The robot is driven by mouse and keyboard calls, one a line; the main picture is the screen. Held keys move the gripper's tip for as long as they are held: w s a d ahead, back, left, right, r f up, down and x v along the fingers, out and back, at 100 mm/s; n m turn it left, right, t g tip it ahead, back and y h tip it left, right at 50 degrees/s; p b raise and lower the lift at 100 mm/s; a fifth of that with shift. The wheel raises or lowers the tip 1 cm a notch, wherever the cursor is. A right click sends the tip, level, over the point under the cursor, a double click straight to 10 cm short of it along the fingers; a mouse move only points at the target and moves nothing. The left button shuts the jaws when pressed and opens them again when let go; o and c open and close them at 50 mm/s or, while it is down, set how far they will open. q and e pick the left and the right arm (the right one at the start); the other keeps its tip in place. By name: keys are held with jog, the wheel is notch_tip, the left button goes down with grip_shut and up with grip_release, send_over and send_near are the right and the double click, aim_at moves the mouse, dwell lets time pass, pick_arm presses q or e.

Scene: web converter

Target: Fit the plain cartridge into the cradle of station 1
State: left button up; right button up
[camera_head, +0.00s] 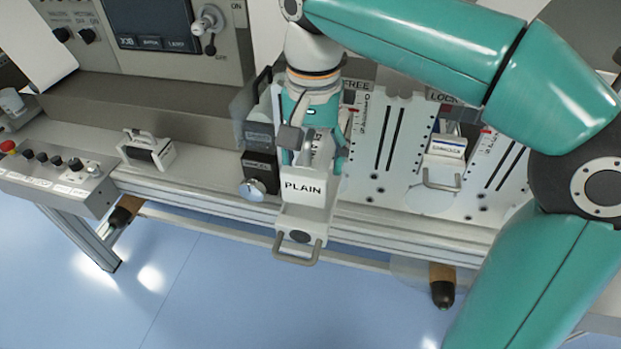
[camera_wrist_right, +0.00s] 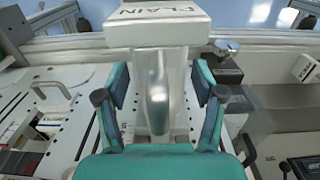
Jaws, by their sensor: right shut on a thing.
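The plain cartridge (camera_head: 303,212) is white, marked PLAIN, with a metal loop handle at its near end. My right gripper (camera_head: 318,150) is shut on it and holds it in front of the white station panel, over the rail's front edge. In the right wrist view, the cartridge (camera_wrist_right: 158,28) shows at the top, with its metal grip between the two teal fingers (camera_wrist_right: 160,105). The cradle of station 1 cannot be made out; my gripper and the cartridge cover much of the panel by the FREE sign (camera_head: 356,86). My left gripper is not in view.
Another labelled cartridge (camera_head: 446,148) sits in the station to the right, below a LOCK sign (camera_head: 441,97). A dark block with a round metal knob (camera_head: 252,189) is close left of my cartridge. A small white-framed item (camera_head: 146,150) stands on the ledge.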

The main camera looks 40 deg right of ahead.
jog(key=shift+d+f, duration=0.15)
jog(key=shift+f, duration=2.25)
jog(key=shift+b, duration=0.3)
jog(key=o, duration=1.6)
jog(key=shift+f, duration=0.15)
jog(key=shift+c, duration=0.2)
notch_tip(320, 180, up, 12)
jog(key=shift+r+p, duration=0.15)
jog(key=shift+p, duration=0.95)
